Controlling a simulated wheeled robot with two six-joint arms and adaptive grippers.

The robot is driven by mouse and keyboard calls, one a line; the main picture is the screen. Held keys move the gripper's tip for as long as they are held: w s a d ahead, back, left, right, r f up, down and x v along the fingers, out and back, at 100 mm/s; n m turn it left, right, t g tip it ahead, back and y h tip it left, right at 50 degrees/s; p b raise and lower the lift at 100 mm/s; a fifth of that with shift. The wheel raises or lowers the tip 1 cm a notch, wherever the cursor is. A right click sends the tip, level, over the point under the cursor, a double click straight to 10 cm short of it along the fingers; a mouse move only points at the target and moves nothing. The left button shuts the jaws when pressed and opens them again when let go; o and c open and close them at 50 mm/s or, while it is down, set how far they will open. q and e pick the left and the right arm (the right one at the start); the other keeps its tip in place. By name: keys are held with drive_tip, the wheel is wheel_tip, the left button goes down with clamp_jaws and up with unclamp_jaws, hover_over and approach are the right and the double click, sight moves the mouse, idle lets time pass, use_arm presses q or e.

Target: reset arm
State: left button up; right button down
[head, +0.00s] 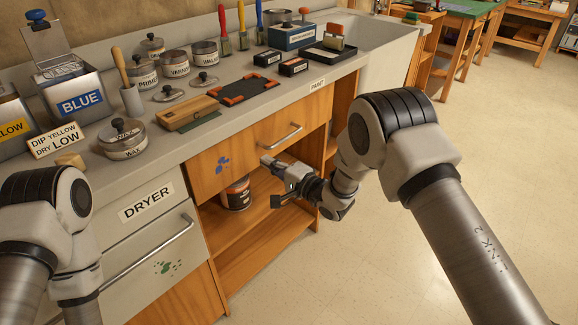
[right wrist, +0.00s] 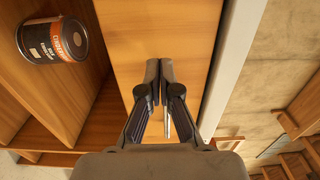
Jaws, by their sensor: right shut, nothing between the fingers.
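My right gripper (head: 266,161) is shut and empty in front of the wooden drawer front below the countertop. Its fingertips meet in the right wrist view (right wrist: 161,72), against the wooden panel behind them. My right arm (head: 405,150) comes in from the right and bends down toward the bench. My left arm (head: 50,215) shows at the lower left, beside the dryer drawer. Its gripper is out of the picture.
The wooden drawer (head: 240,151) has a metal handle (head: 282,134). A dark can (head: 236,194) stands in the open shelf below, also seen in the right wrist view (right wrist: 52,40). The countertop (head: 165,150) holds pots, blocks and brushes. The floor (head: 490,150) at right is clear.

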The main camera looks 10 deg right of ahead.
drive_tip(key=v, duration=0.9)
drive_tip(key=s+d+f+m+g+h, duration=0.1)
drive_tip(key=s+d+f+g+h, duration=0.15)
drive_tip(key=s+f, duration=0.55)
drive_tip(key=s+d+f+m+g+h, duration=0.1)
drive_tip(key=s+d+f+g+h, duration=0.15)
drive_tip(key=s+f, duration=0.6)
drive_tip(key=s+d+f+n+g+h, duration=0.2)
drive_tip(key=s+f+n+g, duration=0.15)
drive_tip(key=s, duration=0.35)
drive_tip(key=s+d+f+n+g+h, duration=0.2)
drive_tip(key=s+d+f+h, duration=0.1)
drive_tip(key=s+f, duration=0.3)
drive_tip(key=s+d+n+g+h, duration=0.15)
drive_tip(key=s+n+g, duration=0.3)
drive_tip(key=s, duration=0.45)
use_arm(q)
wheel_tip(320, 180, up, 15)
drive_tip(key=p, duration=1.5)
drive_tip(key=shift+w+a, duration=0.15)
drive_tip(key=shift+w, duration=0.15)
use_arm(e)
wheel_tip(320, 180, up, 15)
drive_tip(key=n, duration=0.1)
drive_tip(key=shift+d+r+n+t, duration=0.25)
drive_tip(key=shift+d+n+t, duration=0.05)
drive_tip(key=shift+n+t, duration=0.1)
